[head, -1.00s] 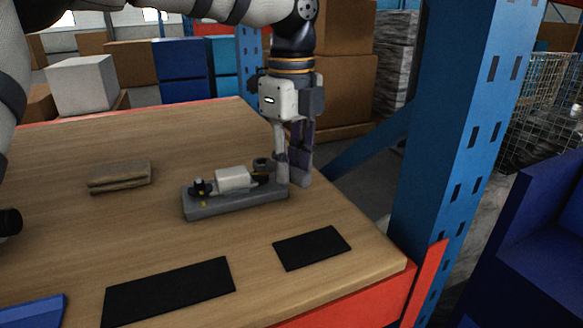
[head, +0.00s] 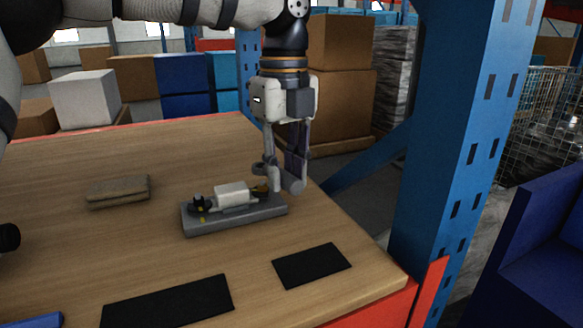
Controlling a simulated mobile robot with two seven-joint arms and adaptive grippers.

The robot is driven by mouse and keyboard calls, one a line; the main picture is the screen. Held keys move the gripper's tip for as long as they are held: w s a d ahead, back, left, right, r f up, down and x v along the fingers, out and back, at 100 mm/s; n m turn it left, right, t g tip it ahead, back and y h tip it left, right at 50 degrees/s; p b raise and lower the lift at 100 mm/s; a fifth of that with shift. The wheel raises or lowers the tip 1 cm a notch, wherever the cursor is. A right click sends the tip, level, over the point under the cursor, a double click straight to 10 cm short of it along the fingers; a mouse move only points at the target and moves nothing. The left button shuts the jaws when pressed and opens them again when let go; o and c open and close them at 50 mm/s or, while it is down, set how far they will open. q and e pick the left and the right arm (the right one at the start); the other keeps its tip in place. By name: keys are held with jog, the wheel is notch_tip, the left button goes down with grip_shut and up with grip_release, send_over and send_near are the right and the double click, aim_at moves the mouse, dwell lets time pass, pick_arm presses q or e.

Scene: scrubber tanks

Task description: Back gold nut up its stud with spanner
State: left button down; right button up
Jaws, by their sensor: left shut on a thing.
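A grey base block (head: 235,219) lies on the wooden bench. It carries a white block (head: 232,193) in the middle and a dark fitting with a yellow mark (head: 202,205) at its left end. The gold nut (head: 260,187) shows small at the right end; its stud is hard to make out. My left gripper (head: 285,186) points down at that right end, close beside the nut. It is shut on the spanner (head: 259,167), of which only a small grey part shows left of the fingers. Whether the spanner touches the nut cannot be told.
Two black mats (head: 312,265) (head: 168,303) lie at the front of the bench (head: 110,245). A brown folded cloth (head: 118,191) lies to the left. A blue rack post (head: 455,130) stands close beyond the bench's right edge. Boxes stand behind.

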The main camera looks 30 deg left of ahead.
pick_arm(q)
jog(key=shift+s+a+f+m, duration=0.15)
jog(key=shift+s+f+m, duration=0.1)
jog(key=shift+f+m, duration=0.3)
jog(key=shift+s+a+f+m, duration=0.1)
jog(key=shift+s+f+m, duration=0.15)
jog(key=shift+f, duration=0.35)
jog(key=shift+s+a+f+m, duration=0.15)
jog(key=shift+s+f+m, duration=0.05)
jog(key=shift+f+m, duration=0.35)
jog(key=w+n, duration=0.1)
jog(key=d+n, duration=0.1)
jog(key=n, duration=0.1)
jog(key=shift+w+n, duration=0.25)
jog(key=shift+w, duration=0.15)
jog(key=w+n, duration=0.2)
jog(key=n, duration=0.1)
jog(key=shift+d+n, duration=0.3)
jog(key=w+n, duration=0.2)
jog(key=n, duration=0.1)
jog(key=shift+w, duration=0.1)
jog(key=shift+w+a+r+n, duration=0.15)
jog(key=shift+w+n, duration=0.2)
jog(key=shift+n, duration=0.35)
jog(key=shift+w+a+f+n, duration=0.1)
jog(key=shift+w+a+n, duration=0.15)
jog(key=shift+n, duration=0.45)
jog(key=shift+w+a+r+n, duration=0.1)
jog(key=shift+w+n, duration=0.3)
jog(key=shift+n, duration=0.3)
